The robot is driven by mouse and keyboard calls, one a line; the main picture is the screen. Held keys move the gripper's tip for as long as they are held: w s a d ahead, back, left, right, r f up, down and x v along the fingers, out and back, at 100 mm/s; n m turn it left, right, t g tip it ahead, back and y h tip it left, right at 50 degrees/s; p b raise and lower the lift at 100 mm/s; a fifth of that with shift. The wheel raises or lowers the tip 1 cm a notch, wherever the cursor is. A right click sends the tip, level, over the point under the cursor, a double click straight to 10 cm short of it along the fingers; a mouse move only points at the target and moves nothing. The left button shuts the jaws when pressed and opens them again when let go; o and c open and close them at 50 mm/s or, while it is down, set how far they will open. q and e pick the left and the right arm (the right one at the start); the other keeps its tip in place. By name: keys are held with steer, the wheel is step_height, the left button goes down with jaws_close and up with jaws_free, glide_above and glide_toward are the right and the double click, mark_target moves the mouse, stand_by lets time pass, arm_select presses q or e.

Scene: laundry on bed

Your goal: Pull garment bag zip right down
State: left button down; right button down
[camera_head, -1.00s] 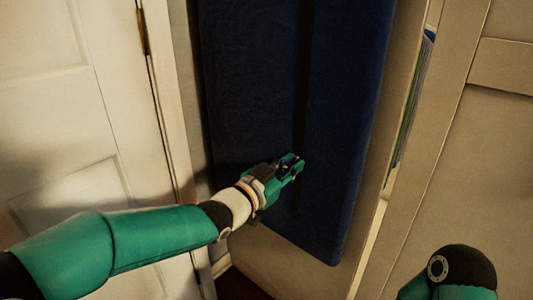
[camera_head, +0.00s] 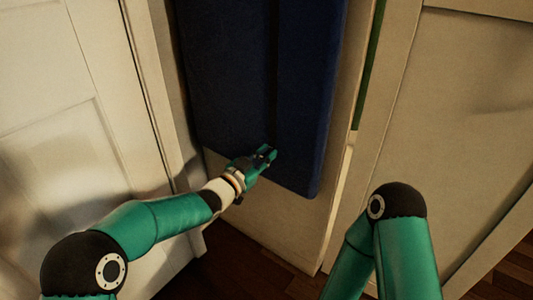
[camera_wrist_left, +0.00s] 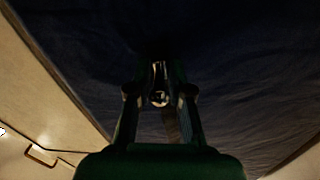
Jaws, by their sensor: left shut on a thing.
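The dark blue garment bag (camera_head: 302,110) hangs upright in the upper middle of the head view, with a darker zip line (camera_head: 272,70) running down its front. My left gripper (camera_head: 268,153) is at the bag's front near its lower edge, at the lower part of the zip line. In the left wrist view the gripper (camera_wrist_left: 160,85) is shut on a small shiny metal piece, the zip pull (camera_wrist_left: 159,97), against the dark cloth (camera_wrist_left: 240,75). My right arm shows at the lower right of the head view, but its gripper is out of view.
A white panelled door (camera_head: 70,120) stands on the left and a pale door (camera_head: 450,130) on the right. A pale panel (camera_head: 300,225) is behind and below the bag. Dark wooden floor (camera_head: 235,265) shows below, with free room under the bag's bottom edge.

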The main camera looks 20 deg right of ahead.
arm_select(q)
steer(key=shift+f, duration=0.2)
steer(key=c, duration=1.2)
jaws_free()
steer(key=shift+c, duration=0.2)
steer(key=shift+a, duration=0.1)
steer(key=v, duration=1.1)
steer(key=shift+s+a, duration=0.3)
